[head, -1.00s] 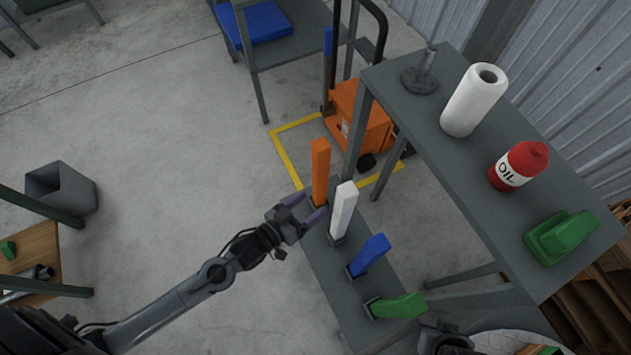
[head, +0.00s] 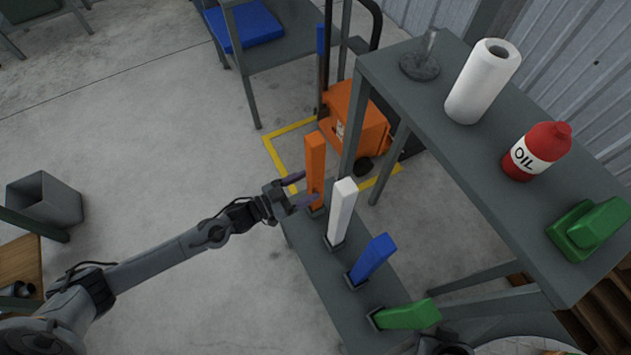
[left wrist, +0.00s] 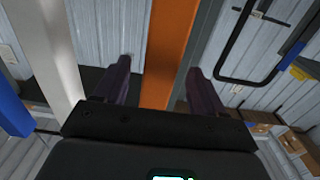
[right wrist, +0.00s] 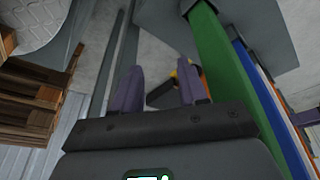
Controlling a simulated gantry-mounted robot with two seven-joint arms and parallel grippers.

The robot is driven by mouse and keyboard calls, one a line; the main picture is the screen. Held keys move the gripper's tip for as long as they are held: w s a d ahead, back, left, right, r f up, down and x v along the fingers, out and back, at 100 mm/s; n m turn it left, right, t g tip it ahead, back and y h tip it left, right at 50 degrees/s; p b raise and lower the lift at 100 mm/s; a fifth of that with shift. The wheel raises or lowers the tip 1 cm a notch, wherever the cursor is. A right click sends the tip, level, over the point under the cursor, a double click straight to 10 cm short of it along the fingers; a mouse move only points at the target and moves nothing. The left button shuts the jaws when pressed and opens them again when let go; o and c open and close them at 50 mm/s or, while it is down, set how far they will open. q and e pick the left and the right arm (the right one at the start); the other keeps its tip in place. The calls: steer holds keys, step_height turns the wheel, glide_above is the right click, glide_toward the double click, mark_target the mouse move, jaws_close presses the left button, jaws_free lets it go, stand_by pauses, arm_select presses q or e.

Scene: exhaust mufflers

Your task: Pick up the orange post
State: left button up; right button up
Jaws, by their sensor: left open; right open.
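The orange post (head: 315,165) stands upright at the far end of the low grey bench (head: 318,262). My left gripper (head: 299,189) is open at the post, with its purple fingers reaching to it. In the left wrist view the orange post (left wrist: 168,50) rises between the two spread fingers (left wrist: 155,85), with gaps on both sides. My right gripper (right wrist: 158,88) is open and empty beside the green post (right wrist: 222,60); in the head view only a part of my right arm shows at the bottom.
A white post (head: 341,210), a blue post (head: 371,259) and a green post (head: 408,315) stand in a row on the same bench. A higher grey table (head: 450,150) on the right bears a paper roll (head: 482,82), a red oil bottle (head: 537,151) and a green object (head: 590,228).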

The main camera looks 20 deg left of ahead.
mark_target(321, 180)
arm_select(q)
steer(key=shift+w+d+f, duration=0.1)
steer(key=shift+w+d, duration=0.15)
steer(key=shift+w, duration=0.1)
steer(key=b+x, duration=0.2)
steer(key=x, duration=0.2)
steer(key=shift+w+d, duration=0.2)
steer(key=c, duration=1.1)
